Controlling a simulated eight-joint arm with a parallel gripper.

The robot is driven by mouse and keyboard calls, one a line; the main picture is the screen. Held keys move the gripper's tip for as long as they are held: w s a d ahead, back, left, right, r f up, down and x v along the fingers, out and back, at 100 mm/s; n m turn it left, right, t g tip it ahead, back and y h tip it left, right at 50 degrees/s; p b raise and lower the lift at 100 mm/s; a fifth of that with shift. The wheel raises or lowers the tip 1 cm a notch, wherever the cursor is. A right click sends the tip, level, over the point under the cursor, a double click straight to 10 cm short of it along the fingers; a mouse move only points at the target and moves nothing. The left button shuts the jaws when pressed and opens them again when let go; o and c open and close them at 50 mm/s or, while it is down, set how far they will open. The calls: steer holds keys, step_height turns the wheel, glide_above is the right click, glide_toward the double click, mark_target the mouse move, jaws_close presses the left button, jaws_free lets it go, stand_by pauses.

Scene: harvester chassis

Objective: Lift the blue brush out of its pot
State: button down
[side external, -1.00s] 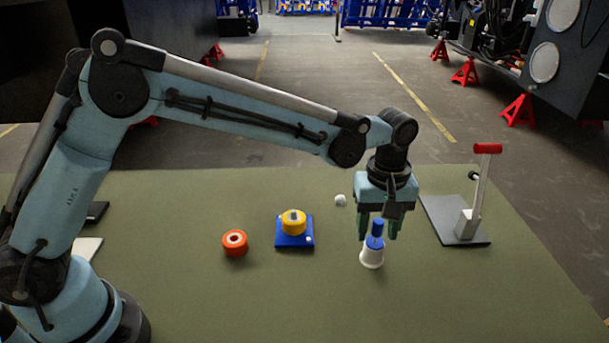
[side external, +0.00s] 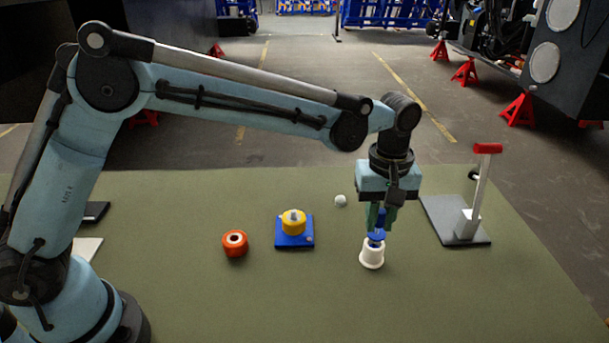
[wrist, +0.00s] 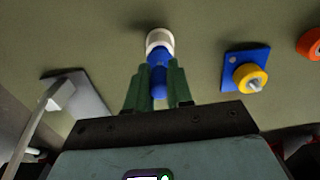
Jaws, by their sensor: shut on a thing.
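The blue brush (side external: 377,237) stands upright above its white pot (side external: 371,258). Its blue collar sits slightly above the pot rim, with a pale part showing just below it; the lower end is hidden in or behind the pot. My gripper (side external: 380,222) points straight down, shut on the upper handle. In the wrist view, the green fingers of my gripper (wrist: 158,84) are on either side of the blue brush (wrist: 158,70), and the white pot (wrist: 160,38) lies beyond them. The pot stands on the green mat.
A small white ball (side external: 340,200) lies behind. A grey plate (side external: 440,222) with a red-topped lever (side external: 481,185) stands at right. The mat in front is clear.

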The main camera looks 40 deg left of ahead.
steer(key=shift+r, duration=2.35)
steer(key=shift+a, duration=0.1)
